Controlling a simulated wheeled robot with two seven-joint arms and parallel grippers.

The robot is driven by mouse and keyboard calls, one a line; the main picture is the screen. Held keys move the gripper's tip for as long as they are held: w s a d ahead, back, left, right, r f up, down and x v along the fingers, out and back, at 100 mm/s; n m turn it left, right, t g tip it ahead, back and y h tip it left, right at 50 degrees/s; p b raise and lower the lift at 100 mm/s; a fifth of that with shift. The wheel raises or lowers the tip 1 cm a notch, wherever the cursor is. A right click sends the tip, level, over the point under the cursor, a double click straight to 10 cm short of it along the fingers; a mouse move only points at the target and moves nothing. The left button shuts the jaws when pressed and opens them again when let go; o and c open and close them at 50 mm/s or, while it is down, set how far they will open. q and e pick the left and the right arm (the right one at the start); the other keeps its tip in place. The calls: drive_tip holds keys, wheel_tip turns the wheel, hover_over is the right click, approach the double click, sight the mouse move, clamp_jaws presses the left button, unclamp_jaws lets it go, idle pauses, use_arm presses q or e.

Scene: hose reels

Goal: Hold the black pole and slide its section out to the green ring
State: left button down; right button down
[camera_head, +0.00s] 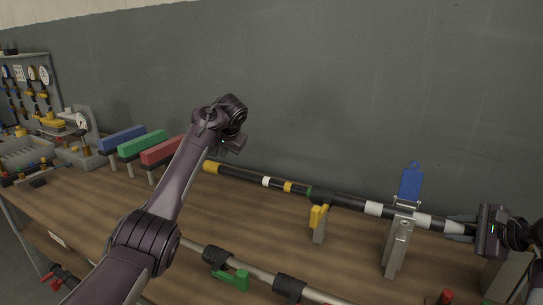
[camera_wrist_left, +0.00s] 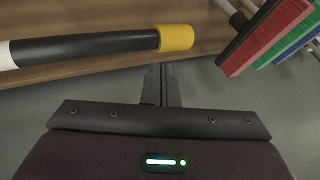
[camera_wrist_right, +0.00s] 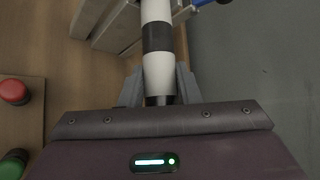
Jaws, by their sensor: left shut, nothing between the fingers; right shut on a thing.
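The black pole (camera_head: 342,201) lies nearly level above the bench, its yellow tip (camera_head: 210,167) at the left. Its thin section shows a white band, a yellow band and a green ring (camera_head: 309,191), which sits right beside the mouth of the thicker tube. My left gripper (camera_head: 213,152) is shut and empty, close to the yellow tip but not around it. In the left wrist view its fingers (camera_wrist_left: 162,84) are just beside the yellow tip (camera_wrist_left: 176,37), with a gap. My right gripper (camera_head: 460,225) is shut on the pole's right end, on a white part (camera_wrist_right: 159,75).
A clamp stand with a blue lever (camera_head: 411,181) holds the tube, and a yellow-topped post (camera_head: 319,216) stands below it. A grey pole with a green lever (camera_head: 235,279) lies in front. A grey wall is behind.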

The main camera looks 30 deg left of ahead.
use_arm(q)
drive_tip(key=c, duration=2.1)
unclamp_jaws()
drive_tip(key=shift+v, duration=1.1)
drive_tip(key=shift+o, duration=1.3)
drive_tip(key=shift+s+a+r, duration=0.1)
drive_tip(key=shift+s+r, duration=0.05)
drive_tip(key=o, duration=0.9)
drive_tip(key=a+m+t+y, duration=0.2)
drive_tip(key=a+t, duration=0.1)
drive_tip(key=a, duration=0.5)
drive_tip(key=shift+w+a, duration=0.2)
drive_tip(key=shift+a, duration=0.2)
drive_tip(key=m+t+h, duration=0.7)
drive_tip(key=m+h, duration=0.1)
drive_tip(key=m, duration=0.9)
approach(218, 167)
drive_tip(key=a+f, duration=0.2)
drive_tip(key=x, duration=1.2)
drive_tip(key=shift+w+r, duration=0.35)
drive_tip(key=shift+w, duration=0.05)
drive_tip(key=shift+a, duration=0.15)
clamp_jaws()
